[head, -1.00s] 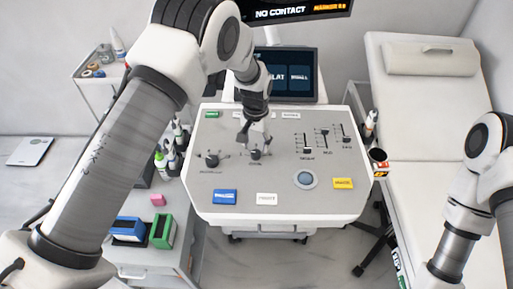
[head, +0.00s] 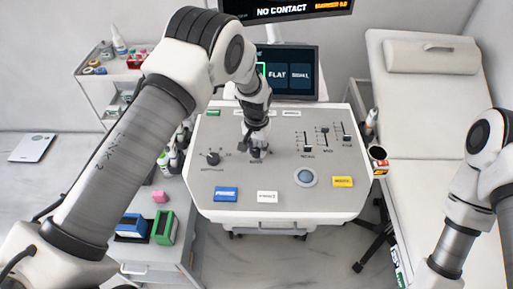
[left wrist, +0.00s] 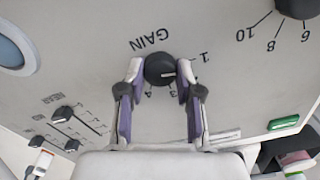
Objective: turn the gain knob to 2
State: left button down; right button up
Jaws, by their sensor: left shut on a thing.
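The gain knob (left wrist: 159,69) is a round dark knob on the pale console panel (head: 225,175). In the left wrist view its white mark points right, between the printed 1 and 3; the stretch of scale there is covered by a finger. My left gripper (left wrist: 157,76) has one finger on each side of the knob and is shut on it. In the head view the left gripper (head: 257,145) comes down onto the panel and mostly hides the knob. My right arm shows at the right edge, but its gripper is out of view.
A second dark knob (head: 213,158) sits left of the gain knob. Sliders (head: 325,140), a trackball (head: 306,177), a blue button (head: 226,194), a white button (head: 267,197) and a yellow button (head: 342,182) share the panel. A screen (head: 288,73) stands behind, an exam couch (head: 425,120) at right.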

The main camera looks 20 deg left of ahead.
aim_at(257, 150)
pick_arm(q)
jog(key=shift+m, duration=0.4)
jog(key=m, duration=0.2)
jog(key=shift+f+m, duration=0.1)
jog(key=shift+m, duration=0.2)
jog(key=shift+s+m, duration=0.1)
jog(key=shift+m, duration=2.1)
jog(key=c, duration=0.8)
grip_release()
jog(key=shift+o, duration=0.2)
notch_tip(257, 150, up, 12)
